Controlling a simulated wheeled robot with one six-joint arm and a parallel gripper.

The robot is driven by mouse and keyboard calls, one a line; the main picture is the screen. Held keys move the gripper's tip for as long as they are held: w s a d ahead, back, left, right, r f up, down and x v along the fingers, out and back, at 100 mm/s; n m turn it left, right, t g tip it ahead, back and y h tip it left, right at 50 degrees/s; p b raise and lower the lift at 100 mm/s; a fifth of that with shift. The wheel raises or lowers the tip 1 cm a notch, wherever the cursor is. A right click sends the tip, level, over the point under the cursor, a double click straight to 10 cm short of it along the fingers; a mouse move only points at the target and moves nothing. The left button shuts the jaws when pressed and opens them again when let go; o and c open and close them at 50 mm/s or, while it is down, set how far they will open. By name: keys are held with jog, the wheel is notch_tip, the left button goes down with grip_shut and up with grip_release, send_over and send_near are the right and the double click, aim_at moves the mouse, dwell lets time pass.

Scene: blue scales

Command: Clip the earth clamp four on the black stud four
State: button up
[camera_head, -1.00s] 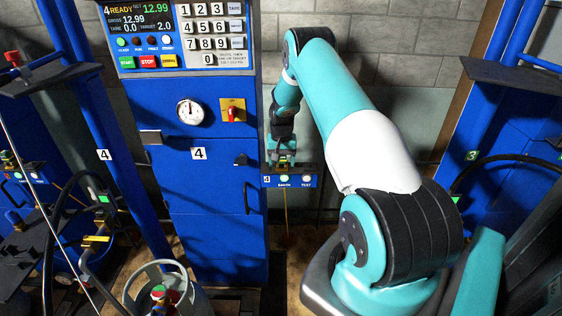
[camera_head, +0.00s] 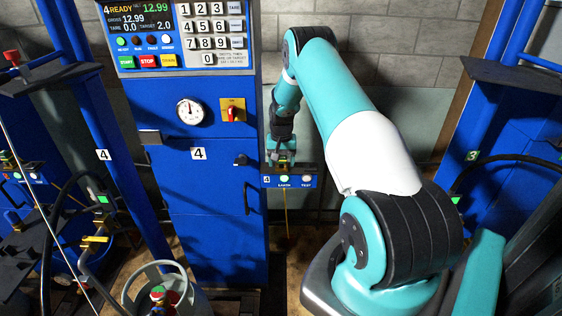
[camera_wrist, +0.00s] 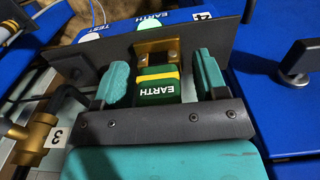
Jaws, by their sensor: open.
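The earth clamp (camera_wrist: 158,88) is green with a yellow band and the word EARTH, and has a brass jaw end (camera_wrist: 157,50) at a dark plate. My gripper (camera_wrist: 162,78) is open, with one teal finger on each side of the clamp and visible gaps between. In the head view my gripper (camera_head: 281,158) is at the small blue EARTH/TEST box (camera_head: 290,181) marked 4, beside the tall cabinet. A thin yellow lead hangs below that box. A black knob-like part (camera_wrist: 296,62) stands on the blue surface at right in the wrist view; I cannot tell whether it is the stud.
The tall blue cabinet (camera_head: 210,235) marked 4 has a gauge (camera_head: 190,111), a red-and-yellow switch (camera_head: 233,110) and a vertical black handle. A grey gas cylinder (camera_head: 190,297) stands at lower left. Hoses and blue posts flank both sides. Bare floor shows right of the cabinet.

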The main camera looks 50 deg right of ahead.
jog(key=c, duration=1.2)
jog(key=shift+r+p, duration=1.5)
jog(key=shift+r, duration=1.55)
jog(key=s+d+b, duration=0.1)
jog(key=s+d, duration=0.1)
jog(key=s+d+b, duration=0.2)
jog(key=s, duration=0.1)
jog(key=s+d+b, duration=0.1)
jog(key=s+d, duration=0.1)
jog(key=shift+s+d+r, duration=0.2)
jog(key=shift+r, duration=0.1)
jog(key=shift+s+r, duration=0.15)
